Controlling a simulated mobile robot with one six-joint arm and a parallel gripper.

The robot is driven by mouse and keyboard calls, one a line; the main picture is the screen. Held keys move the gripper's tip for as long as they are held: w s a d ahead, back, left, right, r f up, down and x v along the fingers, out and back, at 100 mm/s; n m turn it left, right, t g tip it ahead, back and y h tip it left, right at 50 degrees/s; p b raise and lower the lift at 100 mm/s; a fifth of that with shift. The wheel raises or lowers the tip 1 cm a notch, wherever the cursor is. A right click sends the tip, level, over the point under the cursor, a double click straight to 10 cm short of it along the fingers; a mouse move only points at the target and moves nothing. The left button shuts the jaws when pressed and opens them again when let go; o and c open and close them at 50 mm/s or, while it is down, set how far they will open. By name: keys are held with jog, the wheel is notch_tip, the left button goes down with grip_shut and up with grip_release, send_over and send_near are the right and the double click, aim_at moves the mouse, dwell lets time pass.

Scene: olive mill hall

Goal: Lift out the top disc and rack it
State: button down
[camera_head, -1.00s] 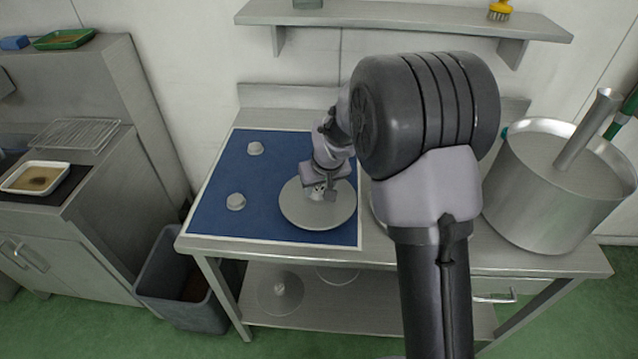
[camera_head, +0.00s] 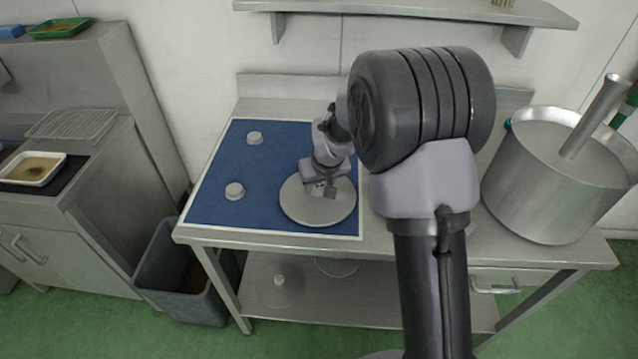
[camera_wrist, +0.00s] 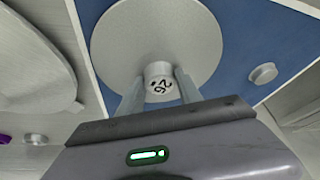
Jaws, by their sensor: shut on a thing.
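A round grey disc (camera_head: 318,208) is over the right part of the blue mat (camera_head: 215,210) on the steel table. My gripper (camera_head: 322,188) is above it and shut on its central knob. In the wrist view the knob (camera_wrist: 158,84), with a dark mark on top, sits between the two fingers, and the disc (camera_wrist: 150,32) spreads out behind it. I cannot tell whether the disc touches the mat. At the left of the wrist view is part of another large round grey plate (camera_wrist: 35,65); my arm hides that area in the head view.
Two small grey knobs (camera_head: 235,190) (camera_head: 254,138) stand on the mat's left side. A large steel pot (camera_head: 545,195) stands at the table's right. Clear round pieces (camera_head: 280,285) lie on the lower shelf (camera_head: 350,300). A grey bin (camera_head: 185,275) stands on the floor at left.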

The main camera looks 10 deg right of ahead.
jog(key=shift+f+b, duration=0.3)
jog(key=c, duration=0.7)
grip_release()
jog(key=p+v, duration=0.5)
jog(key=v, duration=1.2)
jog(key=shift+r+p, duration=0.25)
jog(key=shift+p, duration=0.15)
jog(key=shift+s+r, duration=0.1)
